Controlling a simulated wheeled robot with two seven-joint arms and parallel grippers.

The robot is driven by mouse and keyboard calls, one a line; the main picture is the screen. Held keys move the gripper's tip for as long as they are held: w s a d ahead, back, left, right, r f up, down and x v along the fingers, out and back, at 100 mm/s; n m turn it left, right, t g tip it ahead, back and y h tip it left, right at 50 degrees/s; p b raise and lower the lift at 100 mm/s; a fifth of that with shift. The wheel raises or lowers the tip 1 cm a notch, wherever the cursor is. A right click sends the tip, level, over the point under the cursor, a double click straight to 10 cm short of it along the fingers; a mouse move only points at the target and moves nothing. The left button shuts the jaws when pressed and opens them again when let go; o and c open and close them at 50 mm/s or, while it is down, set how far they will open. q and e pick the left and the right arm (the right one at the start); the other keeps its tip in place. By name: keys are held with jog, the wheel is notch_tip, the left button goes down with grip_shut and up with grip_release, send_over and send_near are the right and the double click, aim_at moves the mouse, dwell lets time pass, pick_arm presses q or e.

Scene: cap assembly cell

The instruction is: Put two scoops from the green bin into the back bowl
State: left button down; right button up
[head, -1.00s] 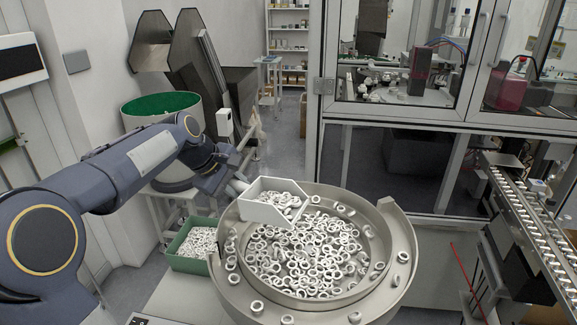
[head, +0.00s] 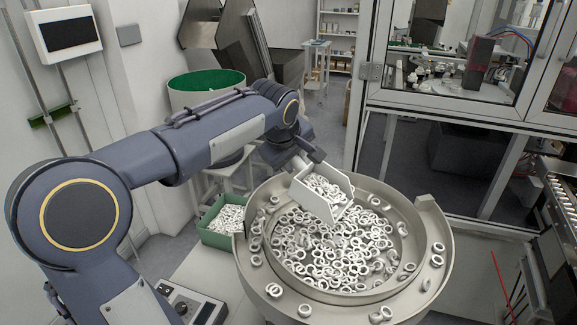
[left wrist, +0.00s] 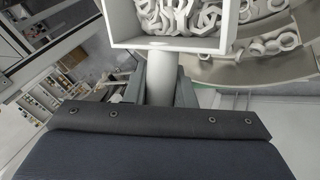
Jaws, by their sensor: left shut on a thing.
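My left gripper (head: 305,162) is shut on the handle of a white scoop (head: 345,207). The scoop is full of white rings and is held over the back left part of the round metal bowl (head: 425,215), tilted toward the bowl's middle. In the left wrist view the scoop (left wrist: 172,43) shows at the top, its handle between the fingers of the left gripper (left wrist: 160,85). The bowl holds a wide layer of white rings, with some on its outer ledge. The green bin (head: 213,240) with white rings stands left of the bowl. My right gripper is not in view.
A control box (head: 190,305) with a knob lies in front of the bowl at the left. A glass-doored machine cabinet (head: 440,150) stands behind at the right. A large drum with a green inside (head: 207,82) stands behind my left arm.

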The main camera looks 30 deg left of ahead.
pick_arm(q)
jog(key=d+r+m+t+y, duration=0.1)
jog(key=d+r+m+y, duration=0.1)
jog(key=d+r+y, duration=0.5)
jog(key=shift+d+b, duration=0.35)
jog(key=shift+b, duration=0.05)
dwell(1.1)
